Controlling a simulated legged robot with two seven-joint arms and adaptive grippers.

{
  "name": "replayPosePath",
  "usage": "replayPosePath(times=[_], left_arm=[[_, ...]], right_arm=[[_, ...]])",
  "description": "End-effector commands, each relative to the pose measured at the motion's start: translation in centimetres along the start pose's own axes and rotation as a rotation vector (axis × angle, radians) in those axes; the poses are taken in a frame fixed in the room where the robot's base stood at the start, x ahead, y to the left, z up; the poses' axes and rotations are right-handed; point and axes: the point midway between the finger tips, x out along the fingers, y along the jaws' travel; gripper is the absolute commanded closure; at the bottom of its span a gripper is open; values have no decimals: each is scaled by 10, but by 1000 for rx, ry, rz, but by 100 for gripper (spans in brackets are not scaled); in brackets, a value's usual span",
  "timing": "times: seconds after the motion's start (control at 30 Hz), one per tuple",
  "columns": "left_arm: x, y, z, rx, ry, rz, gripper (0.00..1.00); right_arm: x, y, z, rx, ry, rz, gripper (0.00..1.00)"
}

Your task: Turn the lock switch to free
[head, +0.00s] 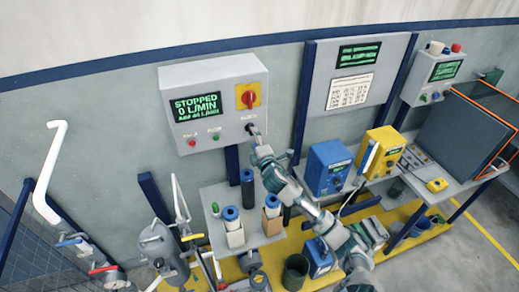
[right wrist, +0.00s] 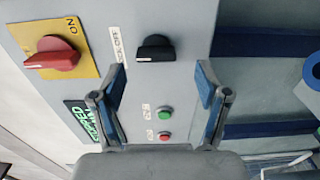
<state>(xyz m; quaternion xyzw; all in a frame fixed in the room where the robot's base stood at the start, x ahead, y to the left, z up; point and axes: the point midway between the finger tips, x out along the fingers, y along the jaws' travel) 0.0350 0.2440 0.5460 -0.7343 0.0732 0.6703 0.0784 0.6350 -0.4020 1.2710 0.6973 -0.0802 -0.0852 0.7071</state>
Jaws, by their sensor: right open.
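A grey control box (head: 180,80) hangs on the wall. It carries a black knob (right wrist: 155,48), likely the lock switch, beside a white label whose lettering is only partly readable. The knob's handle lies roughly crosswise in the right wrist view. My right gripper (head: 253,135) is at the box's lower right, over the knob's area, which it mostly hides in the head view. In the right wrist view the gripper (right wrist: 160,78) is open and empty, its two fingers apart, with the knob ahead of and between the fingertips, apparently untouched. My left gripper does not show.
A red rotary switch (right wrist: 52,58) on a yellow plate sits beside the knob, its pointer away from "ON". Green (right wrist: 166,113) and red (right wrist: 165,135) buttons are near. The display (head: 196,106) reads "STOPPED 0 L/MIN". Cylinders (head: 232,226) stand on the bench below.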

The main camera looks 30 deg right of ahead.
Motion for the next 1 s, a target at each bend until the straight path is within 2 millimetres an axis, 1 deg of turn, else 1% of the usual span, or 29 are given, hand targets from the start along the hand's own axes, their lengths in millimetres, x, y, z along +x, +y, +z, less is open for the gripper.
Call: replayPosePath(times=[0.03,0.2,0.3,0.4,0.57,1.0], left_arm=[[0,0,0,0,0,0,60],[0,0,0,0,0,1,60],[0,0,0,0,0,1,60],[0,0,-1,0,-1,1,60],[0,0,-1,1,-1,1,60],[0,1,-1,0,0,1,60]], right_arm=[[-12,-2,0,-2,2,-2,25],[-50,-2,-1,-3,2,-3,25],[-66,-3,-1,-2,2,-4,25],[-77,-3,-2,-2,2,-4,25],[-83,-3,-2,-2,1,-4,25],[-83,-3,-1,-2,0,-3,25]])
